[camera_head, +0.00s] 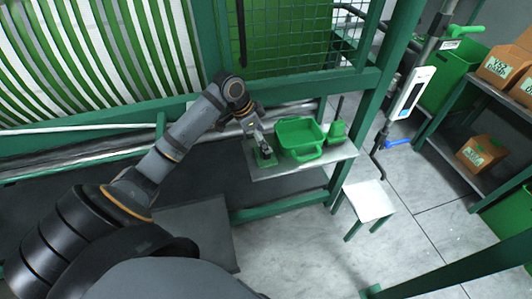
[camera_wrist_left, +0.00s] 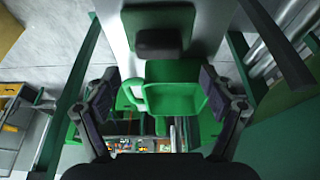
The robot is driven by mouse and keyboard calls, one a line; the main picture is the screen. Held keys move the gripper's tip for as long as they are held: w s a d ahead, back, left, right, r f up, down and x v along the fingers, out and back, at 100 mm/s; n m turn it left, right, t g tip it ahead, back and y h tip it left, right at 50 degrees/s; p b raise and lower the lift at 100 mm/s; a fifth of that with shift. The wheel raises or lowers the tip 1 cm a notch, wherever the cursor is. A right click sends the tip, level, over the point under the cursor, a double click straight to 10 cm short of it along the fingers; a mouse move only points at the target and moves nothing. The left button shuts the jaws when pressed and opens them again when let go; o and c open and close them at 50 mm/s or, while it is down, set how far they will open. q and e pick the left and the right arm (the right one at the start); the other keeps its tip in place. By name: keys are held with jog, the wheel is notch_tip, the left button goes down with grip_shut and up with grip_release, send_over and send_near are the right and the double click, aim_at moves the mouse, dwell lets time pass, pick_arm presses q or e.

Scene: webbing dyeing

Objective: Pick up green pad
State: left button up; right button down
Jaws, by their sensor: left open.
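The green pad (camera_wrist_left: 182,22), a flat square with a dark block on it, lies on the grey shelf and shows at the top of the left wrist view. In the head view the pad (camera_head: 268,162) shows at the shelf's left end, partly covered by my gripper. My left gripper (camera_wrist_left: 158,76) is open and empty, its fingers spread wide in the wrist view. In the head view my left gripper (camera_head: 260,145) is close over the pad; whether it touches cannot be told. My right gripper is not in view.
A green bin (camera_head: 300,138) stands on the shelf (camera_head: 300,168) just right of the pad, with a small green container (camera_head: 337,131) beyond it. A green frame post stands behind the shelf. A white stool (camera_head: 369,201) is at the lower right.

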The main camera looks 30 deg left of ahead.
pick_arm(q)
jog(key=shift+s+f, duration=0.2)
jog(key=shift+f, duration=0.25)
jog(key=p+x, duration=0.1)
jog(key=x, duration=0.2)
jog(key=shift+s+a+f, duration=0.1)
jog(key=shift+f, duration=0.55)
jog(key=shift+r, duration=0.1)
jog(key=c, duration=1.3)
jog(key=shift+r+b, duration=0.3)
jog(key=shift+r, duration=0.15)
jog(key=s+d+r, duration=0.2)
jog(key=s+r, duration=0.1)
jog(key=r, duration=0.1)
jog(key=s+d+r+b, duration=0.1)
jog(key=s+d+r, duration=0.2)
jog(key=s+r, duration=0.1)
jog(key=s+d+r+b, duration=0.1)
jog(key=s+d+r, duration=0.2)
jog(key=s+r, duration=0.1)
jog(key=shift+s+d, duration=0.15)
